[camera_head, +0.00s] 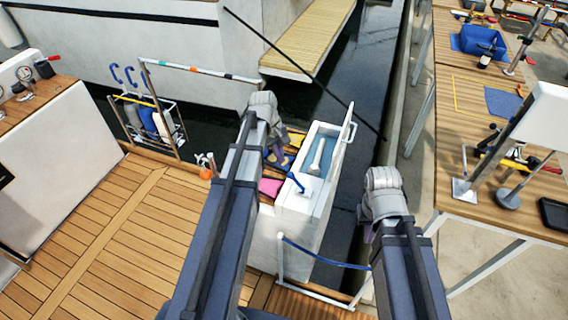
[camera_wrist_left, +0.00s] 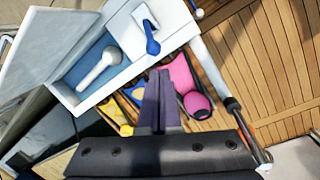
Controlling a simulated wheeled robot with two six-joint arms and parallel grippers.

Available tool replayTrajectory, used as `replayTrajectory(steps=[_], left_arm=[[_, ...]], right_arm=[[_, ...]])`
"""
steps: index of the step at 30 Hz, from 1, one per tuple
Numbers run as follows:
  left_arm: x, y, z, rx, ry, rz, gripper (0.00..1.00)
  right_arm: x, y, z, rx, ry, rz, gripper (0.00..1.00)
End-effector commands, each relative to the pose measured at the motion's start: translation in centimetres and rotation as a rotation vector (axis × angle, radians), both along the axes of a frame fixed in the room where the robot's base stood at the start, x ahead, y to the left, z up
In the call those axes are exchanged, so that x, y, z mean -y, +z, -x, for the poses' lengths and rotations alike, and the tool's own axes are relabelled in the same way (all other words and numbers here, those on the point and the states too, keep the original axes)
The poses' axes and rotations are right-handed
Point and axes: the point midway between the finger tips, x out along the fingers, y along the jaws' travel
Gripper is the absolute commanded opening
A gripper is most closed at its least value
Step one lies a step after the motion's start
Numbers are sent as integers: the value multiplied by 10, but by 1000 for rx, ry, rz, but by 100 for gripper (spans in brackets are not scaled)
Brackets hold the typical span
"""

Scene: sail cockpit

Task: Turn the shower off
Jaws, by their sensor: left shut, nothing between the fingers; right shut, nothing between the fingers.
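A white hand shower (camera_head: 317,155) lies in an open white locker (camera_head: 308,200) with a blue inside; it also shows in the left wrist view (camera_wrist_left: 103,68). A blue lever (camera_head: 296,182) sits on a white plate on the locker's top, near the shower, and also shows in the left wrist view (camera_wrist_left: 152,45). I cannot tell whether water runs. My left gripper (camera_wrist_left: 159,76) is shut and empty, apart from the lever and above coloured items beside the locker. My right gripper (camera_head: 369,235) is shut and empty, right of the locker, its fingers mostly hidden by my arm.
The raised locker lid (camera_head: 344,133) stands on its right side. A blue rope (camera_head: 325,256) hangs in front. A workbench (camera_head: 490,115) stands at right. Wooden deck (camera_head: 110,235) at left is clear.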

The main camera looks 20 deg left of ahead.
Motion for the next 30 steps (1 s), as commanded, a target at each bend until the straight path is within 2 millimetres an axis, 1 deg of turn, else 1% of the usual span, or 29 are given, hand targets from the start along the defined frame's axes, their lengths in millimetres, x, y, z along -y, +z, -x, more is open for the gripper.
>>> replayTrajectory(steps=[1, 3, 6, 8, 22, 26, 30], left_arm=[[-15, 5, -7, 2, 55, 12, 0], [-28, 8, -12, 2, 116, 28, 0], [-39, 10, -15, 3, 170, 40, 0], [-43, 11, -16, 3, 188, 45, 0], [-44, 8, -16, 2, 194, 47, 0], [-43, 2, -16, 3, 193, 47, 0], [-40, -10, -18, 3, 193, 47, 0]], right_arm=[[0, 5, 0, 0, 0, 0, 0], [0, 7, 0, 0, 0, 0, 0], [0, 8, 0, 0, 0, 0, 0], [0, 8, 0, 0, 0, 0, 0], [0, 6, 0, 0, 0, 0, 0], [0, 0, 0, 0, 0, 0, 0], [0, -12, 0, 0, 0, 0, 0]])
